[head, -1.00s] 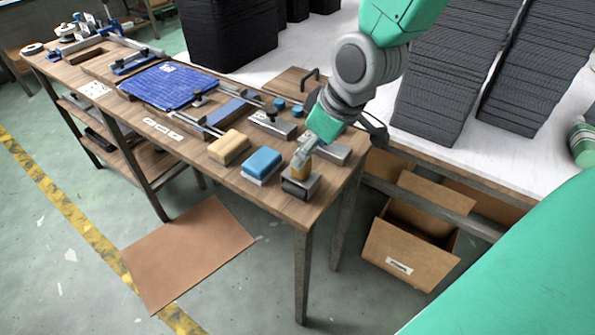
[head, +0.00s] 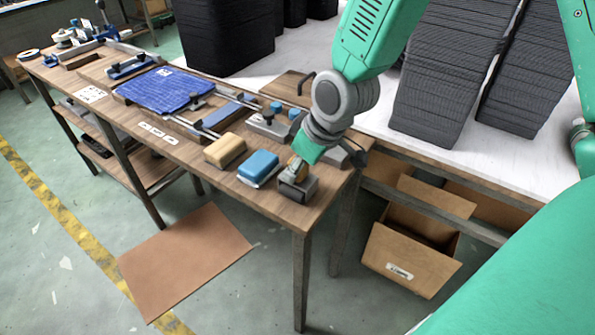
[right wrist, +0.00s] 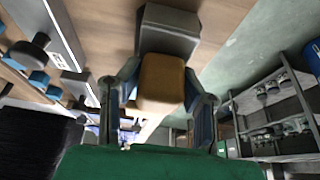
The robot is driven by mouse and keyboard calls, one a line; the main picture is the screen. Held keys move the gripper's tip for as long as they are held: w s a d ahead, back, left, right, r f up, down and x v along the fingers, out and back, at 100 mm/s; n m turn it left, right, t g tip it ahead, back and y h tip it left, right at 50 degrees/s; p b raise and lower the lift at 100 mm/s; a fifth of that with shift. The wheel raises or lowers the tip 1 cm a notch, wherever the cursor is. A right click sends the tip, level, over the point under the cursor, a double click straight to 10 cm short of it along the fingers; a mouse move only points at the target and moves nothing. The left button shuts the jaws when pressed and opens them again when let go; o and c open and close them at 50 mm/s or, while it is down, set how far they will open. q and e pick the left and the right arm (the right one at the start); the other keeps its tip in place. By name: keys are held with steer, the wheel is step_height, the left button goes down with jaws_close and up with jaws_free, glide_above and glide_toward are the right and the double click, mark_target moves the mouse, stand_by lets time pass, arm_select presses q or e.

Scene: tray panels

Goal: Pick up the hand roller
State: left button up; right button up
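The hand roller (head: 297,187) sits on the front right corner of the wooden bench, a grey block-like body with a tan handle. My right gripper (head: 297,163) reaches down onto it from above right. In the right wrist view, the fingers of my right gripper (right wrist: 160,85) lie against both sides of the tan handle of the hand roller (right wrist: 160,83), with the grey body beyond. The gripper looks shut on the handle. I cannot see the roller lifted off the bench. My left gripper is not in view.
A blue-topped block (head: 258,168) and a tan-topped block (head: 225,150) stand left of the roller. Clamps, a blue sheet (head: 165,90) and tools fill the rest of the bench (head: 225,190). An open cardboard box (head: 410,260) stands low at the right.

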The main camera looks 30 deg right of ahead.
jaws_close()
step_height(320, 180, up, 10)
steer(key=p, duration=0.2)
steer(key=shift+p, duration=0.35)
steer(key=o, duration=0.7)
jaws_free()
steer(key=shift+c, duration=0.2)
steer(key=c, duration=0.4)
steer(key=shift+c, duration=0.2)
